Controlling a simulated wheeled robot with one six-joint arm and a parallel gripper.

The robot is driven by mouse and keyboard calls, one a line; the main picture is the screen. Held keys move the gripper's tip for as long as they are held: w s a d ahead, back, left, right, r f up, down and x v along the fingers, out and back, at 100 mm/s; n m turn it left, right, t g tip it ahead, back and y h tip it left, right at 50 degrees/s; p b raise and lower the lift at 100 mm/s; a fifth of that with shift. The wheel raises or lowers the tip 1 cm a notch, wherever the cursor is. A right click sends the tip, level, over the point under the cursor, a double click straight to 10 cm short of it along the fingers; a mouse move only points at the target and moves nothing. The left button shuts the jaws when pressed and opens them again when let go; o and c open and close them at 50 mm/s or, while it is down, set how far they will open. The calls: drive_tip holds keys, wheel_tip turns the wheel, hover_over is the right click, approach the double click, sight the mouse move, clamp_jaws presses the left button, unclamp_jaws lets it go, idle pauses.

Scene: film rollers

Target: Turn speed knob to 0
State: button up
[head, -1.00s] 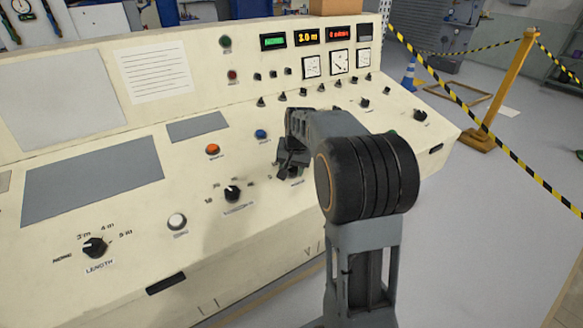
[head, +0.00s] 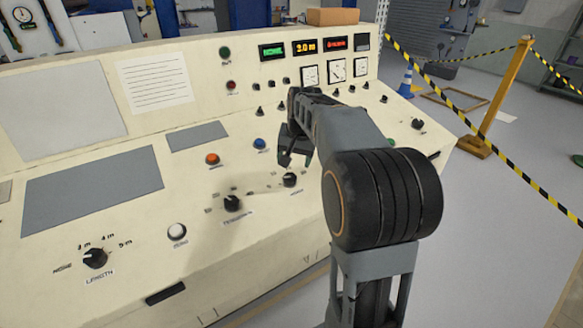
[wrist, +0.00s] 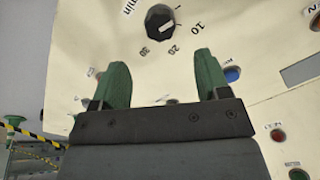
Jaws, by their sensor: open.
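The speed knob is likely the black knob (head: 290,180) on the sloping panel, right of the tension knob (head: 232,203). In the wrist view, the black knob (wrist: 160,22) has a scale with 10, 20, 30 and "min" around it. A short pale mark shows on it, but its exact setting is hard to read. My gripper (head: 296,157) is open and empty, just above and behind this knob, apart from it. In the wrist view, my gripper's green fingers (wrist: 162,72) are spread wide, with the knob beyond the gap between them.
An orange button (head: 212,159), a blue button (head: 259,144) and a white button (head: 177,231) stand up from the panel nearby. The length knob (head: 95,257) is at the front left. Displays and gauges (head: 336,70) line the back. My arm covers part of the panel's right side.

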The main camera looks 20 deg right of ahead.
drive_tip(key=shift+p+v, duration=0.3)
drive_tip(key=shift+v, duration=2.25)
